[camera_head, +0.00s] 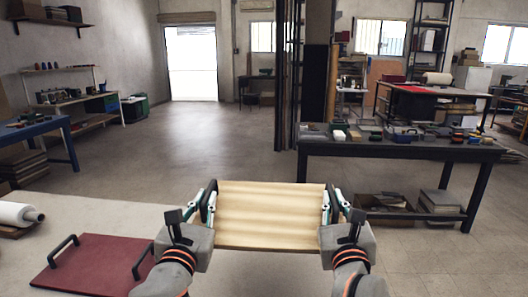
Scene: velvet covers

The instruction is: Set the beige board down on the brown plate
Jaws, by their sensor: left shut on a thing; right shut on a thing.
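The beige board (268,215) is held in front of me, between my two grippers, with its broad striped face visible. My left gripper (207,203) is shut on its left side. My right gripper (331,205) is shut on its right side. Dark handle-like parts show at both sides, partly covered by the fingers. A dark red plate (92,268) with two black handles lies on the pale table at the lower left, apart from the board. I see no plainly brown plate.
The pale table (110,212) is bare between the red plate and the board. A white roll (16,214) lies at its left edge. A dark workbench (400,150) with small items stands at the right. Open floor (200,140) lies beyond.

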